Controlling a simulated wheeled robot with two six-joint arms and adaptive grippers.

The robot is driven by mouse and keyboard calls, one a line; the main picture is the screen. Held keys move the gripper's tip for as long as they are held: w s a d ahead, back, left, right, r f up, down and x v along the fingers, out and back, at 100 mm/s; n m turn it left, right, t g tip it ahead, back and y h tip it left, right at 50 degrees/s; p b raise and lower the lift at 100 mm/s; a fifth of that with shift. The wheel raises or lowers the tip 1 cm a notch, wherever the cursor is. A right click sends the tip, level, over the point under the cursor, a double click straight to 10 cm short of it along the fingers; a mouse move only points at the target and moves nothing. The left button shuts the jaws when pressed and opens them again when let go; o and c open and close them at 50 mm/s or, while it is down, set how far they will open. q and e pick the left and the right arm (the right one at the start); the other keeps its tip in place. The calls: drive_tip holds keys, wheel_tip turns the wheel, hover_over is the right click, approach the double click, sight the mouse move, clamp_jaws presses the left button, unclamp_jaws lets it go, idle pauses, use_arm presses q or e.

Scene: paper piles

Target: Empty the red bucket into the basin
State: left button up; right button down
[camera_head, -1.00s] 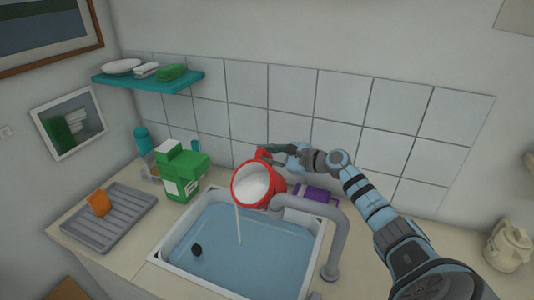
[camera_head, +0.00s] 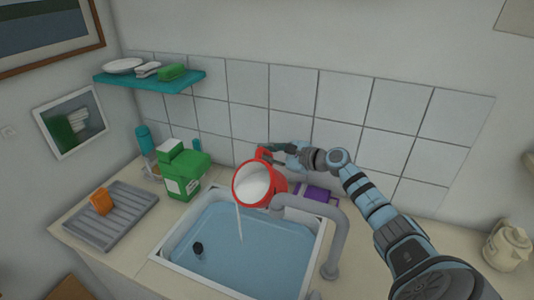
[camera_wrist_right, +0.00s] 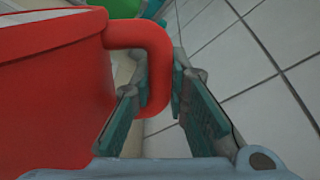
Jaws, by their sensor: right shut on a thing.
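The red bucket (camera_head: 278,184) is tilted over the back of the basin (camera_head: 167,262), its mouth facing left and toward me. White contents show inside it, and a thin pale stream falls from its lip into the blue water (camera_head: 225,250). My right gripper (camera_head: 272,152) is shut on the bucket's handle. In the right wrist view the red bucket (camera_wrist_right: 50,90) fills the left, and its handle passes between the fingers of my right gripper (camera_wrist_right: 155,90). A small black plug-like thing (camera_head: 198,248) is in the basin. My left gripper is not in view.
A grey faucet (camera_head: 340,235) arches over the basin's right side, close to the bucket. A green carton (camera_head: 182,170) and a purple box (camera_head: 318,193) stand behind the basin. A grey drying rack (camera_head: 115,220) with an orange thing (camera_head: 101,202) lies left. A teal shelf (camera_head: 150,82) is above.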

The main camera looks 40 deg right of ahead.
drive_tip(key=shift+r, duration=0.15)
idle(0.6)
drive_tip(key=shift+a+r+n+p, duration=0.2)
drive_tip(key=shift+n+p, duration=0.1)
drive_tip(key=shift+p, duration=0.6)
idle(1.4)
drive_tip(key=shift+a+r+n+p, duration=0.2)
drive_tip(key=shift+n+p, duration=0.1)
drive_tip(key=shift+p, duration=0.4)
drive_tip(key=shift+a, duration=0.1)
idle(1.3)
drive_tip(key=shift+s+a+r+n+g+h+p, duration=0.1)
drive_tip(key=shift+a+r+n+g+h+p, duration=0.2)
drive_tip(key=shift+p, duration=0.8)
drive_tip(key=shift+f, duration=0.1)
idle(1.6)
